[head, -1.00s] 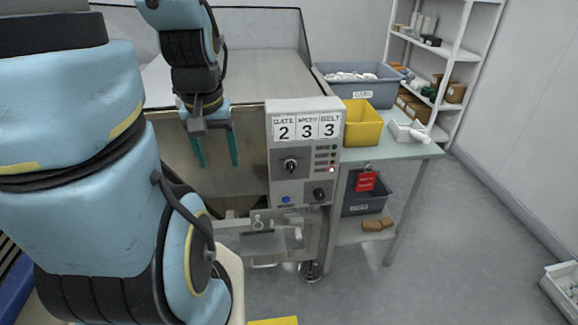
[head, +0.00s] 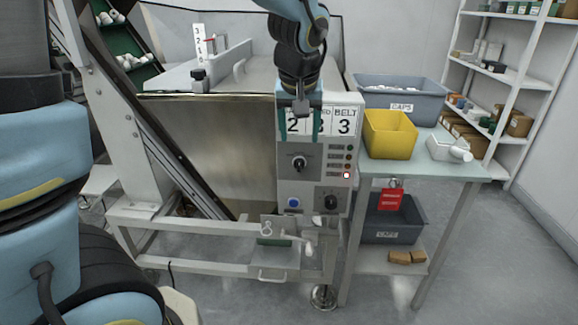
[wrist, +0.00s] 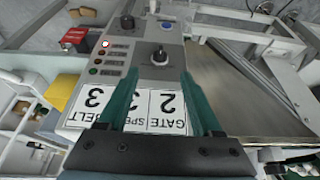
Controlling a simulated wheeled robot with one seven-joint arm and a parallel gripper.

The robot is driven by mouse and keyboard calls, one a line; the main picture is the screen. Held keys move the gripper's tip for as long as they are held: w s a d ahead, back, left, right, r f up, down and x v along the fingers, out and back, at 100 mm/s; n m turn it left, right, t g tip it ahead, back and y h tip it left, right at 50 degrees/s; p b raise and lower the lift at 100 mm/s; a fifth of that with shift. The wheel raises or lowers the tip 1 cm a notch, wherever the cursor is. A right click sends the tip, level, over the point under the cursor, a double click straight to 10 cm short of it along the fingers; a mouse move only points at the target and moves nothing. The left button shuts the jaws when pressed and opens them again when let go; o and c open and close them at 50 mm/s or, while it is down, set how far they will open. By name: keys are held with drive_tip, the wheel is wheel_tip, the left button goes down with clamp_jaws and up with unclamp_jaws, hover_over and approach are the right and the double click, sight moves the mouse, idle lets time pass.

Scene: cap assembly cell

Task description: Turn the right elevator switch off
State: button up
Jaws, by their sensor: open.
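The grey control panel (head: 312,180) carries two dark rotary switches. One switch (head: 299,163) is at its upper middle and the other (head: 331,201) at its lower right; I cannot read which is the elevator's. In the wrist view, upside down, the upper switch (wrist: 159,56) is just beyond the fingertips and the lower-right one (wrist: 127,22) is farther off. My gripper (head: 299,133) is open and empty in front of the number cards, above the upper switch. Its teal fingers also show in the wrist view (wrist: 160,85). The fingers partly hide the cards.
A blue button (head: 293,203) is at the panel's lower left. A lamp (head: 347,176) is lit in the column on the right. A yellow bin (head: 390,135) and a grey caps bin (head: 402,103) stand right of the panel. A red tag (head: 391,199) hangs below the table.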

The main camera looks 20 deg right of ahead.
sight(299, 162)
drive_tip(key=x, duration=1)
drive_tip(key=shift+f, duration=0.2)
clamp_jaws()
